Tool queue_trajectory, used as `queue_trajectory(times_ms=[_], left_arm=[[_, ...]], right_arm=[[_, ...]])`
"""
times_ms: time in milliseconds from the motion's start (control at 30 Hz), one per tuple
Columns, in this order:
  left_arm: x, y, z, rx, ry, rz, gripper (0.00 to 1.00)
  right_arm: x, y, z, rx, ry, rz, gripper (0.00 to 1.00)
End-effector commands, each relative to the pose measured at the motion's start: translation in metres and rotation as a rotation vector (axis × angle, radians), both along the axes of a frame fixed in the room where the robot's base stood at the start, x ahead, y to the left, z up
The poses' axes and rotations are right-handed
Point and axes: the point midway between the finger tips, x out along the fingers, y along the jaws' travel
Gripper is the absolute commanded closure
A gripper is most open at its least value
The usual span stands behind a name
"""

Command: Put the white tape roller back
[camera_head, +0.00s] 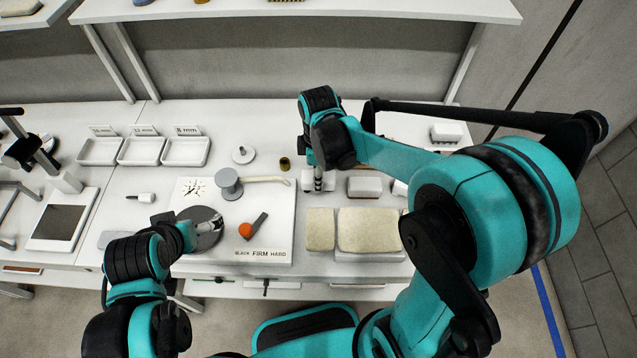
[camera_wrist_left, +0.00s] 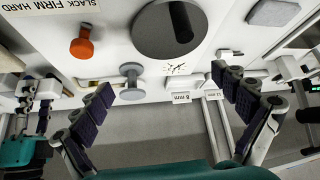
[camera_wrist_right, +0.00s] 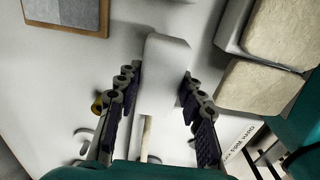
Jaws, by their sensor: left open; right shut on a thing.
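My right gripper (camera_head: 318,182) is shut on a white, rounded block (camera_wrist_right: 166,60), which looks like the white tape roller. In the right wrist view it sits between the two finger pads, and a pale stick shows below it. In the head view the gripper and forearm hide most of it, so I cannot tell whether it touches the table. My left gripper (camera_wrist_left: 160,84) is open and empty. In the head view it is over the front left of the white board (camera_head: 280,222), close to the dark grey disc (camera_head: 208,240).
A grey spool (camera_head: 229,183) and an orange knob (camera_head: 246,231) are on the board. Labelled white trays (camera_head: 185,152) stand at the back left. A shelf (camera_head: 300,10) overhangs the back.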

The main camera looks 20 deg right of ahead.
Motion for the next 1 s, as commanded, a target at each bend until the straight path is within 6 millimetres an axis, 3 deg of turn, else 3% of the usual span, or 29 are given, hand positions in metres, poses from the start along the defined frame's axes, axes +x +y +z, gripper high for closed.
queue_trajectory(times_ms=[167, 567, 600, 633, 1000], left_arm=[[0.000, 0.000, -0.014, 0.000, 0.000, 0.000, 0.02], [0.000, 0.000, -0.016, 0.000, 0.000, 0.000, 0.02], [0.000, 0.000, -0.015, 0.000, 0.000, 0.000, 0.02], [0.000, 0.000, -0.015, 0.000, 0.000, 0.000, 0.02], [0.000, 0.000, -0.012, 0.000, 0.000, 0.000, 0.02]], right_arm=[[0.000, 0.000, -0.029, 0.000, 0.000, 0.000, 0.95], [0.000, 0.000, -0.033, 0.000, 0.000, 0.000, 0.95], [0.000, -0.001, -0.032, 0.000, 0.000, 0.000, 0.52], [0.000, -0.001, -0.032, 0.000, 0.000, 0.000, 0.44], [0.000, 0.000, -0.028, 0.000, 0.000, 0.000, 0.41]])
